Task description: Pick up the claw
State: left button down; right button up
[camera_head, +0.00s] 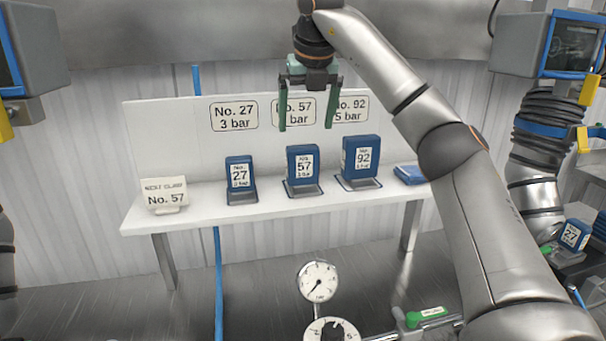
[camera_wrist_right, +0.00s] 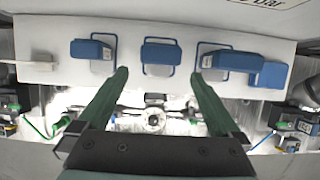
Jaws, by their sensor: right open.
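Three blue claws stand in holders on the white shelf: No. 27 (camera_head: 239,181), No. 57 (camera_head: 303,165) and No. 92 (camera_head: 361,157). A small card (camera_head: 165,197) at the shelf's left end reads No. 57. My right gripper (camera_head: 306,126) is open and empty, its green fingers pointing down above the shelf, in front of the sign board. In the right wrist view, the open fingers (camera_wrist_right: 160,73) spread on either side of the middle claw (camera_wrist_right: 161,54), apart from it. My left gripper is out of view.
The white shelf (camera_head: 140,222) has a back board with pressure labels. A flat blue item (camera_head: 410,174) lies at its right end. A round gauge (camera_head: 318,282) stands in front, below. Another blue No. 27 block (camera_head: 572,235) is at the lower right. Screens hang at both upper sides.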

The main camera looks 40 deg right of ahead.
aim_at(302, 159)
jog(key=x, duration=0.6)
jog(key=shift+f, duration=0.2)
jog(key=shift+x, duration=2.65)
jog(key=shift+d, duration=0.1)
jog(key=shift+c, duration=0.4)
jog(key=shift+r, duration=0.15)
grip_shut()
